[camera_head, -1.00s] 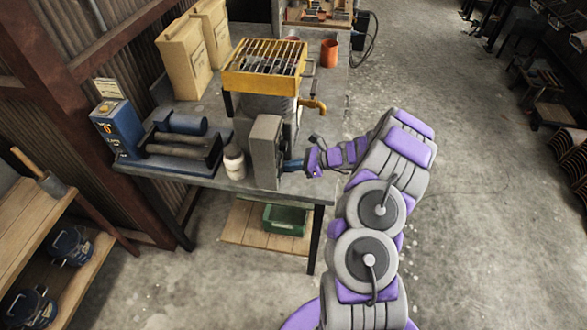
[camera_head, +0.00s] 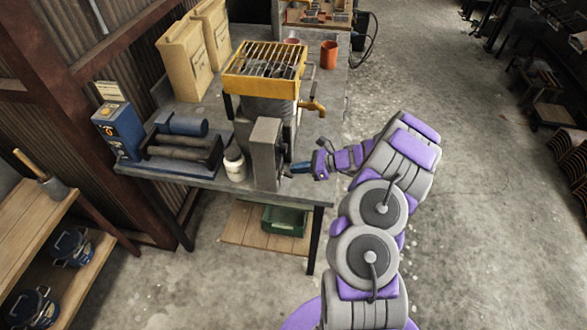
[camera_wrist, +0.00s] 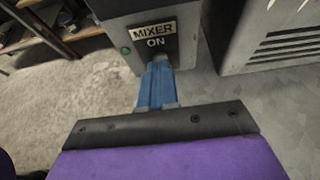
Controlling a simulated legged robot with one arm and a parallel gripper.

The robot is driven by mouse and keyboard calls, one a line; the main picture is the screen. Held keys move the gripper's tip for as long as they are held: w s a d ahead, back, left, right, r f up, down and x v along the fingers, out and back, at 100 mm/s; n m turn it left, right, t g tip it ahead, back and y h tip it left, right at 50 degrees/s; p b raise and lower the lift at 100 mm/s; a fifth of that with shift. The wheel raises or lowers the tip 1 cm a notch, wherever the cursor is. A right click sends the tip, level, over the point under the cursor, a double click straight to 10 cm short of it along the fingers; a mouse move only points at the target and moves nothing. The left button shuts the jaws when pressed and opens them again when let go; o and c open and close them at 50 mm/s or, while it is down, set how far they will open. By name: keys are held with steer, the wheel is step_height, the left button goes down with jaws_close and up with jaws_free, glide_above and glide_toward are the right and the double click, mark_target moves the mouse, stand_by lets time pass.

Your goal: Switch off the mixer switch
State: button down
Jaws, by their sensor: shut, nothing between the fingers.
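The mixer (camera_head: 266,104) stands on the workbench, with a yellow grated top and a grey box (camera_head: 264,150) on its front side. In the wrist view the panel carries a MIXER sign (camera_wrist: 154,30) with ON below it. A small green round lamp (camera_wrist: 126,50) is to the left of the sign. My gripper (camera_head: 293,168) is at the right side of the grey box. Its blue fingers (camera_wrist: 157,70) are shut and empty, pointing at the panel just below the word ON. I cannot tell whether they touch it. The switch itself is hidden or cannot be made out.
A white jar (camera_head: 235,165) stands left of the grey box. A yellow tap (camera_head: 313,106) juts out above my gripper. An orange cup (camera_head: 329,54) is farther back. A green bin (camera_head: 284,220) sits on the shelf below.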

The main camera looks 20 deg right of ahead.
steer(key=v, duration=0.1)
steer(key=p+v, duration=0.1)
steer(key=v, duration=0.1)
steer(key=p+v, duration=0.1)
steer(key=shift+s+d+f, duration=0.15)
steer(key=shift+s+d, duration=0.1)
steer(key=shift+d, duration=0.2)
steer(key=shift+s, duration=0.1)
stand_by(0.4)
